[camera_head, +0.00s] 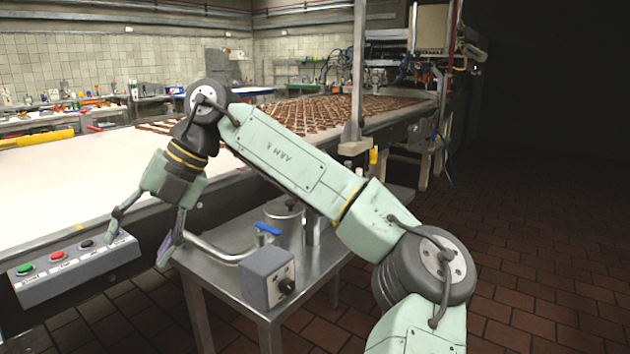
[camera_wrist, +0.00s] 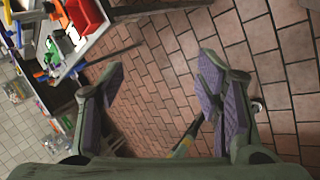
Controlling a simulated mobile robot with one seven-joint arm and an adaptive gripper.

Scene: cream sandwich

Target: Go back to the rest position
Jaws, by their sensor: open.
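My gripper (camera_head: 142,235) hangs from my green arm at the left of the head view, its fingers pointing down. It is over the front edge of the conveyor, close to the button box (camera_head: 72,272), with one finger in front of the box's right end. I cannot tell whether they touch. In the wrist view my gripper (camera_wrist: 158,85) shows its two purple-padded fingers wide apart. Nothing is between them but a view of the tiled floor (camera_wrist: 155,60).
A metal table (camera_head: 240,305) holds a steel pot (camera_head: 284,222), a pipe with a blue valve handle (camera_head: 268,229) and a grey knob box (camera_head: 267,278), just right of my gripper. The pale conveyor belt (camera_head: 70,185) carries brown biscuits (camera_head: 320,112) farther back. Floor at right is clear.

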